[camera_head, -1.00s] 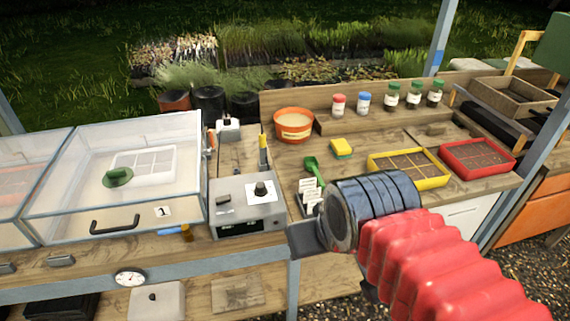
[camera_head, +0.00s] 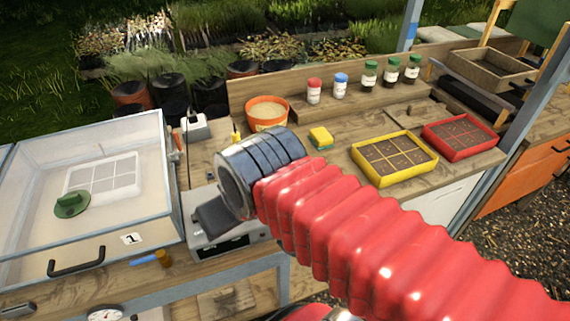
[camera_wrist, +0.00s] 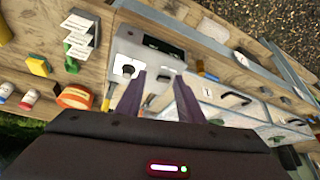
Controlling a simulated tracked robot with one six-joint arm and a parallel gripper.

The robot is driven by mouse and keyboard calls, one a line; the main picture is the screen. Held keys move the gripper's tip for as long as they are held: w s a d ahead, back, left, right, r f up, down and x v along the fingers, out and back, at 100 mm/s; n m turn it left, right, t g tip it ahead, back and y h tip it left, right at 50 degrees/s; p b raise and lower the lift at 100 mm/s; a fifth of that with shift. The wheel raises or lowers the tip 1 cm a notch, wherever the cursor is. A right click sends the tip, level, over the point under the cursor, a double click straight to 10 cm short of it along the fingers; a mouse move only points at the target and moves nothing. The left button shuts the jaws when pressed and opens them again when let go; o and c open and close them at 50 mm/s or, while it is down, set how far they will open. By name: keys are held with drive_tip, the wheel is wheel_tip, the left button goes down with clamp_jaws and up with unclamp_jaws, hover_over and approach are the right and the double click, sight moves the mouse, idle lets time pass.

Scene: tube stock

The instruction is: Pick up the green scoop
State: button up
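The green scoop is hidden behind my arm in the head view. In the wrist view a small dark green shape, probably the scoop (camera_wrist: 72,65), lies on the wooden bench between the white labels (camera_wrist: 78,35) and the yellow sponge (camera_wrist: 37,66). My gripper (camera_wrist: 160,76) is open and empty, its two dark fingers apart. It points toward the grey control box (camera_wrist: 150,52), left of the scoop in the head view. In the head view a dark part of my gripper (camera_head: 213,214) overlaps the control box (camera_head: 235,246).
An orange tub (camera_head: 266,110), a yellow sponge (camera_head: 320,137), a yellow tray (camera_head: 367,176) and a red tray (camera_head: 433,144) stand on the bench. Jars (camera_head: 314,93) line the back shelf. A clear lidded box (camera_head: 95,215) stands at left. Bare wood shows behind the trays.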

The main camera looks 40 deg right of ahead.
drive_tip(key=shift+w, duration=0.1)
idle(0.3)
drive_tip(key=w+d+f+m, duration=0.1)
drive_tip(key=w+d+m, duration=0.1)
drive_tip(key=w+d, duration=0.9)
drive_tip(key=d+f, duration=0.2)
drive_tip(key=d, duration=0.7)
drive_tip(key=d+f+m+g+h, duration=0.1)
drive_tip(key=d+f, duration=0.2)
drive_tip(key=d, duration=0.7)
drive_tip(key=shift+w+f, duration=0.2)
drive_tip(key=shift+x, duration=4.3)
drive_tip(key=shift+s+d, duration=0.1)
drive_tip(key=shift+x, duration=2.65)
